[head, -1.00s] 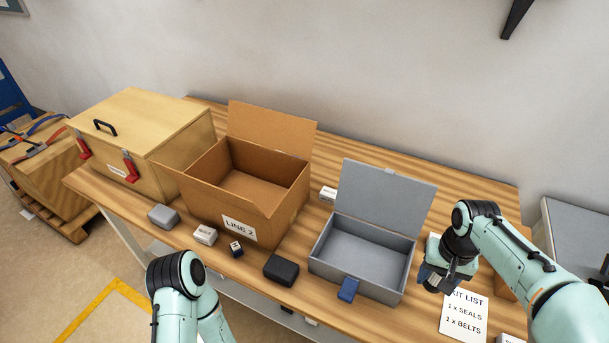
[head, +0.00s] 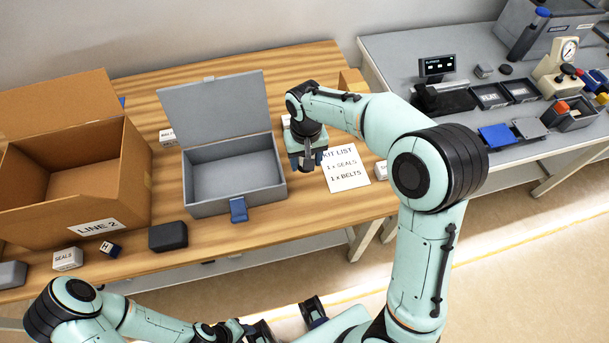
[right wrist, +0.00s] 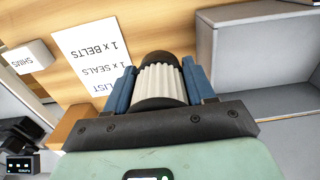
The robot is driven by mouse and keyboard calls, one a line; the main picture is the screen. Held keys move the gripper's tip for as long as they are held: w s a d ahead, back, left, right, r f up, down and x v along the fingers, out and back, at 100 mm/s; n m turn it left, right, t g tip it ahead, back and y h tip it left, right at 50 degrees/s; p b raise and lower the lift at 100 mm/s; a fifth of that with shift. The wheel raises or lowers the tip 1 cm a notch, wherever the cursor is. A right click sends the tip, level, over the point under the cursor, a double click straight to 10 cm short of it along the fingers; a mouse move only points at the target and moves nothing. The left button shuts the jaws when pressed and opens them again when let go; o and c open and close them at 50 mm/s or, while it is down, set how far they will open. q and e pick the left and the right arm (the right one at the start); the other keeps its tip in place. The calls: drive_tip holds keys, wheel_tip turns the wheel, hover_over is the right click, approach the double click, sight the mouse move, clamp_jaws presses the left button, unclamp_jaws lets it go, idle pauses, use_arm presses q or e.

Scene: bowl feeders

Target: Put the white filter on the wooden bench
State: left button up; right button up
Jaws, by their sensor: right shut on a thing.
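The white filter (right wrist: 160,83), ribbed with dark end caps, is between the blue fingers of my right gripper (right wrist: 160,88) in the right wrist view. In the head view my right gripper (head: 307,163) points down over the wooden bench (head: 310,62), between the grey box and the kit list; the filter is hard to make out there. I cannot tell whether it touches the bench. My left gripper (head: 262,332) is at the bottom edge of the head view, away from the bench, and its finger opening is unclear.
The open grey box (head: 235,172) stands left of my right gripper, the kit list (head: 346,169) right of it. A cardboard box (head: 75,190), a black case (head: 168,236) and small boxes stand farther left. A grey bench (head: 400,50) with equipment adjoins at right.

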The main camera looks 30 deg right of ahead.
sight(305, 182)
wheel_tip(305, 182, down, 8)
drive_tip(key=shift+f+b, duration=0.1)
drive_tip(key=shift+b, duration=0.25)
drive_tip(key=shift+f, duration=0.2)
drive_tip(key=o, duration=1)
drive_tip(key=shift+o, duration=0.2)
drive_tip(key=shift+r, duration=0.15)
